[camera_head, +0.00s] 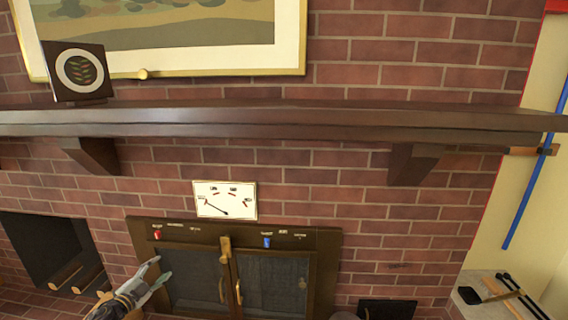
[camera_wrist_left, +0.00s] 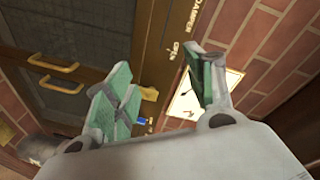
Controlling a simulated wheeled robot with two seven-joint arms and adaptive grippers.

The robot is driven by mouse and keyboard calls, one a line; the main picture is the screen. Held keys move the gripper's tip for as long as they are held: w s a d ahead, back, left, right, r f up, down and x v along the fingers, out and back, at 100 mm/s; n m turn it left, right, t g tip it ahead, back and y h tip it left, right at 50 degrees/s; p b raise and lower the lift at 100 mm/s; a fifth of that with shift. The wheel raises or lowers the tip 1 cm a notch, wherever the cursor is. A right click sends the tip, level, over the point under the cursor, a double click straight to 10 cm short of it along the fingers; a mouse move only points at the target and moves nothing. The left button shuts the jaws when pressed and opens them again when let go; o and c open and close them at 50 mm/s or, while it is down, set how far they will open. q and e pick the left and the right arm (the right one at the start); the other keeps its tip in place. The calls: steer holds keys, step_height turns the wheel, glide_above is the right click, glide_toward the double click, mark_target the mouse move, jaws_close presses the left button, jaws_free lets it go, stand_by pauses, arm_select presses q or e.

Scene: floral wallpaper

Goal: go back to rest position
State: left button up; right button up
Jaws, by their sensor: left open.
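My left gripper (camera_head: 160,269) shows at the lower left of the head view, in front of the left door of the brown stove front (camera_head: 330,240). It is open, with nothing between its fingers. In the left wrist view, the green-padded fingers of the left gripper (camera_wrist_left: 158,65) are spread apart, with the stove front and the white dial card behind them. My right gripper does not show in either view.
A dark wooden mantel (camera_head: 280,120) runs across the brick wall. A white dial card (camera_head: 225,200) hangs above the stove front. A red lever (camera_head: 157,234) and a blue lever (camera_head: 267,242) sit on its top edge. A light ledge (camera_head: 475,309) holds dark tools at right.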

arm_select(q)
steer(key=s+d+f+n+g+y, duration=0.1)
steer(key=s+d+f+n+g, duration=0.15)
steer(key=s+f, duration=0.8)
steer(key=s+d+f+n+g+y, duration=0.1)
steer(key=s+f+n+g+y, duration=0.35)
steer(key=f, duration=1.15)
steer(key=s+d+f+n+h, duration=0.1)
steer(key=s+d+f, duration=0.1)
steer(key=s+f, duration=0.95)
steer(key=s+d+f+n+g, duration=0.1)
steer(key=s+d+f+g, duration=0.2)
steer(key=s, duration=0.9)
steer(key=s+d+f+n+g, duration=0.1)
steer(key=s+d+f+g, duration=0.2)
steer(key=s+d+f, duration=0.3)
steer(key=s+d+f+n+g, duration=0.1)
steer(key=s+d+f, duration=0.4)
steer(key=s, duration=1.4)
step_height(320, 180, down, 4)
steer(key=shift+f+n+g+h, duration=0.15)
steer(key=shift+n+g+h, duration=0.25)
steer(key=shift+g, duration=0.5)
steer(key=shift+s, duration=0.1)
